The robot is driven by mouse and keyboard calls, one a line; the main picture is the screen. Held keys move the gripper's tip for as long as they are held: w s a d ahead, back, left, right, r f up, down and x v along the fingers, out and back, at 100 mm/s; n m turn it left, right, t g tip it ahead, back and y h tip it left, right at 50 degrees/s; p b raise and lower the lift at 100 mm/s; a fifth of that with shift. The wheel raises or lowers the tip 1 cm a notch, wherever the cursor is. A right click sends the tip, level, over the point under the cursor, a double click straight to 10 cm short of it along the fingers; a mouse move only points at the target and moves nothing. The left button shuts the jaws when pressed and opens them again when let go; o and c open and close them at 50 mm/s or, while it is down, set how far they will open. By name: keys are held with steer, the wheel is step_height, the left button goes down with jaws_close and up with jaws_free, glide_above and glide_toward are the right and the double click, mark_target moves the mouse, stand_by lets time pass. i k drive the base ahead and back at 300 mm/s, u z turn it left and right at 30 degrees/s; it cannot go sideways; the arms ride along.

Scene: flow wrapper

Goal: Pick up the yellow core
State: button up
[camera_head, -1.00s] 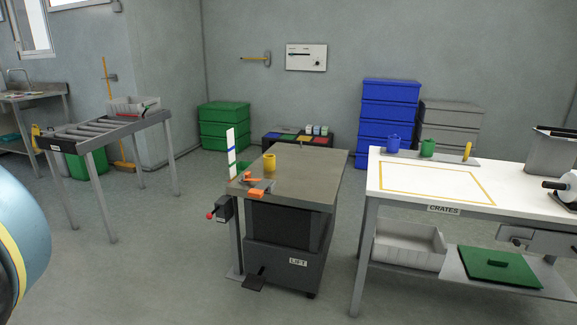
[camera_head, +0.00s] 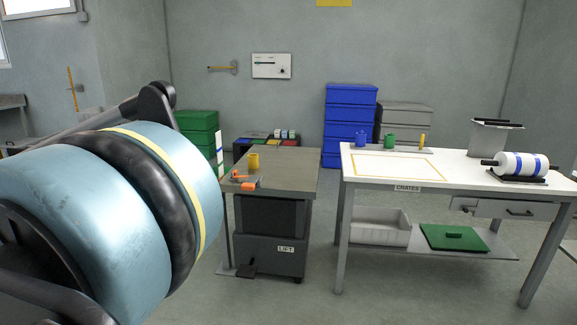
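The yellow core (camera_head: 253,161) is a small upright yellow cylinder. It stands near the back left of the brown top of the lift table (camera_head: 290,180). An orange and grey tool (camera_head: 244,182) lies on the same top, in front of the core near the left edge. Large teal and black parts of my arm fill the left of the view. I cannot make out my gripper's fingertips, and nothing touches the core.
A white table marked CRATES (camera_head: 460,172) stands to the right of the lift table, across a narrow gap. It bears a blue pot (camera_head: 361,139), a green pot (camera_head: 389,141) and a white roll with blue bands (camera_head: 521,165). Open floor lies in front.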

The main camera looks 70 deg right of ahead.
mark_target(252, 159)
steer(key=z, duration=1.75)
steer(key=i, duration=1)
steer(key=u, duration=0.05)
